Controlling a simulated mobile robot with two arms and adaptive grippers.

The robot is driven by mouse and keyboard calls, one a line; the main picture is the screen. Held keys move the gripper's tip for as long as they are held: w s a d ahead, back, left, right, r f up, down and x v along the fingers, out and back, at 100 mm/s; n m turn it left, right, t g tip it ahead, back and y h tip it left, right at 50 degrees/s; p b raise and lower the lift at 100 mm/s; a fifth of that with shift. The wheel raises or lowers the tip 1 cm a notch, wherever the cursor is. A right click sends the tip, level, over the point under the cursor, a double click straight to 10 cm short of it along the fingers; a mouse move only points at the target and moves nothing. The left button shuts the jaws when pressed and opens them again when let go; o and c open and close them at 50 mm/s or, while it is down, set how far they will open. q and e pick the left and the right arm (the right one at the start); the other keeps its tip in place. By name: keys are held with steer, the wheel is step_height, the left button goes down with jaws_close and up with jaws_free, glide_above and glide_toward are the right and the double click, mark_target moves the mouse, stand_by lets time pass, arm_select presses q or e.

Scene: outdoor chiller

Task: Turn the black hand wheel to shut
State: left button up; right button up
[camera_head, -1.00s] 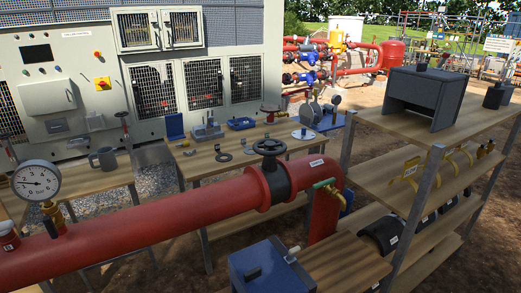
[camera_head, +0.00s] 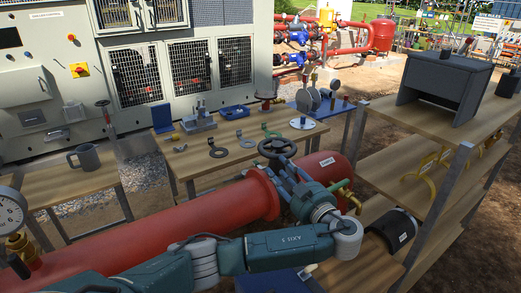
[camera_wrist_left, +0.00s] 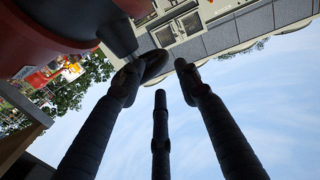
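The black hand wheel (camera_head: 277,148) sits on top of the red pipe (camera_head: 230,205), near the pipe's right end. My left gripper (camera_head: 285,170) is just in front of and right of the wheel, with its fingers pointing up towards it. In the left wrist view the gripper's three dark fingers (camera_wrist_left: 160,85) are spread apart with sky between them. A grey stem and a dark rounded part (camera_wrist_left: 153,62), seemingly the wheel seen edge-on, are by the left fingertip. I cannot tell if they touch. The black valve body is hidden behind my gripper. My right gripper is not in view.
A pressure gauge (camera_head: 10,212) stands at the left edge. A bench (camera_head: 185,165) with several metal parts is behind the pipe. A shelf rack (camera_head: 440,140) stands at the right.

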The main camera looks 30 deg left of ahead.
mark_target(270, 157)
arm_select(q)
steer(key=w+a+p, duration=0.1)
steer(key=a, duration=0.1)
steer(key=w+a+r+p, duration=0.1)
steer(key=p, duration=0.1)
steer(key=shift+w+a+r, duration=0.1)
steer(key=shift+a+r, duration=0.05)
steer(key=shift+a, duration=0.25)
steer(key=x, duration=0.1)
steer(key=p+x, duration=0.1)
steer(key=x, duration=0.1)
steer(key=shift+a+f, duration=0.15)
steer(key=shift+f, duration=0.2)
steer(key=shift+w+a, duration=0.3)
steer(key=shift+a, duration=0.15)
steer(key=shift+f, duration=0.1)
steer(key=shift+c, duration=0.8)
jaws_close()
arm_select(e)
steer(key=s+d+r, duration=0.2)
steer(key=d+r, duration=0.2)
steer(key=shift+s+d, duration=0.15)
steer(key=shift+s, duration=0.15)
